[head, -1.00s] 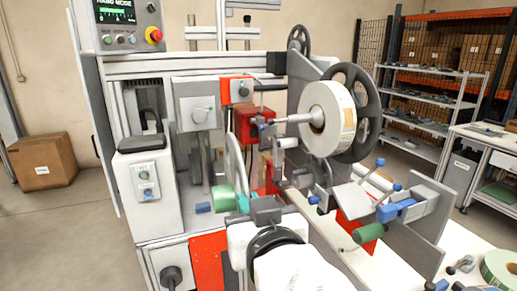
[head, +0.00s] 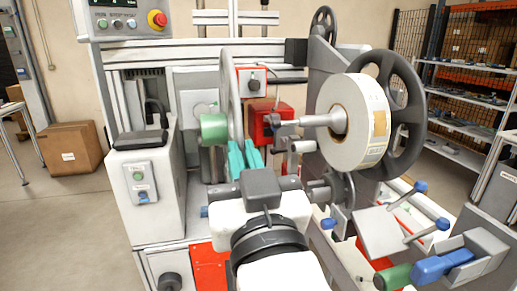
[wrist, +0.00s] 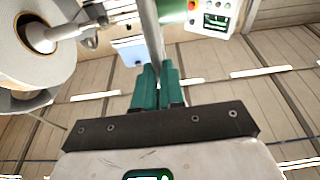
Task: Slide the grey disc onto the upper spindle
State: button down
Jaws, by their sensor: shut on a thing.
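The grey disc (head: 231,95) stands upright, seen nearly edge-on, with a green hub (head: 214,128) on its left side. My gripper (head: 244,158), with teal fingers, is shut on the disc's lower edge. In the wrist view the disc (wrist: 151,40) rises from between the fingertips (wrist: 156,72). The upper spindle (head: 310,120) points left out of a white reel (head: 345,120). The disc is left of the spindle's tip and apart from it, at about the same picture height. In the wrist view the spindle (wrist: 75,32) points toward the disc. The disc's far face is hidden.
A red box (head: 268,125) sits behind the spindle tip. A dark spoked wheel (head: 408,115) stands behind the reel. Blue-knobbed levers (head: 420,187) and a green-and-blue handle (head: 440,267) are at lower right. A grey-white machine housing (head: 145,170) stands left of the disc.

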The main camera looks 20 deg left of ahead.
jog(key=w+d, duration=0.1)
jog(key=w+d+p, duration=0.1)
jog(key=d, duration=0.1)
jog(key=shift+w+d+r, duration=0.1)
jog(key=shift+w+d, duration=0.1)
dwell(0.3)
jog(key=shift+d, duration=0.1)
dwell(0.4)
jog(key=shift+w+d+p, duration=0.35)
jog(key=shift+w+d, duration=0.15)
jog(key=shift+d, duration=0.3)
jog(key=shift+w+d+p, duration=0.35)
jog(key=shift+w+d, duration=0.2)
jog(key=shift+d, duration=0.2)
jog(key=shift+w+d+p, duration=0.35)
jog(key=shift+w+d, duration=0.15)
jog(key=shift+d, duration=0.4)
